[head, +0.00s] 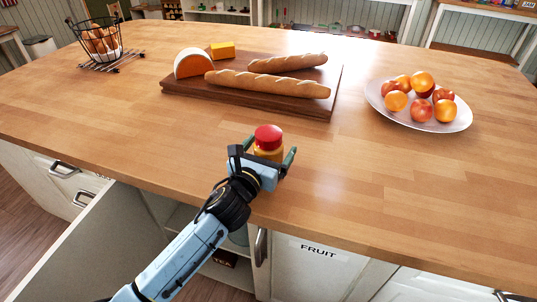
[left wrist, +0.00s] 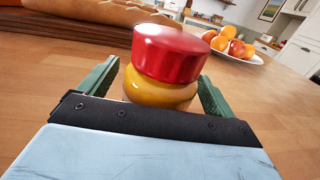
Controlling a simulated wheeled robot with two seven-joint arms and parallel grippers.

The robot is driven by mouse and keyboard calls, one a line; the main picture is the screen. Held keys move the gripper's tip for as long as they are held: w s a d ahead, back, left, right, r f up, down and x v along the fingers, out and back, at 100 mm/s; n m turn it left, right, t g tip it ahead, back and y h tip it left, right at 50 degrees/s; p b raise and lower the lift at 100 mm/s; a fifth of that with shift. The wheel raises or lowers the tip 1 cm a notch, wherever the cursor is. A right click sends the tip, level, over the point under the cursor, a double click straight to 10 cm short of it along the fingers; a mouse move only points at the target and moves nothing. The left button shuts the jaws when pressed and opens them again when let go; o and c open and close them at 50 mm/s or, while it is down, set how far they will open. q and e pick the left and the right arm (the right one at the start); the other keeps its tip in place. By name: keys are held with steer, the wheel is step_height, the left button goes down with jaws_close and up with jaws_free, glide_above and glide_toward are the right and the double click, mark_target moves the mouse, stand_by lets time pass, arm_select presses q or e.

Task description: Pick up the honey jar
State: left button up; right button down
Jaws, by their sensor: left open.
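The honey jar (head: 268,142) has a red lid and an amber body. It stands upright on the wooden island top near the front edge. My left gripper (head: 272,160) reaches it from the front, with one finger on each side of the jar. In the left wrist view the jar (left wrist: 170,60) sits between the two green fingers of the gripper (left wrist: 158,85). The gripper is open, and its palm hides the lower part of the jar. My right gripper is not in view.
A dark board (head: 180,88) with bread (head: 268,84) and cheese (head: 194,63) lies behind the jar. A fruit plate (head: 455,123) is at the right, and a wire basket (head: 103,48) at the far left. A cabinet door (head: 88,250) stands open below the front edge.

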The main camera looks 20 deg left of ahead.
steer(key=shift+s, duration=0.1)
arm_select(q)
steer(key=c, duration=1.4)
steer(key=shift+r, duration=0.1)
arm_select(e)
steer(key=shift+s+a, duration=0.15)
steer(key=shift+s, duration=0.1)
arm_select(q)
steer(key=shift+r, duration=0.1)
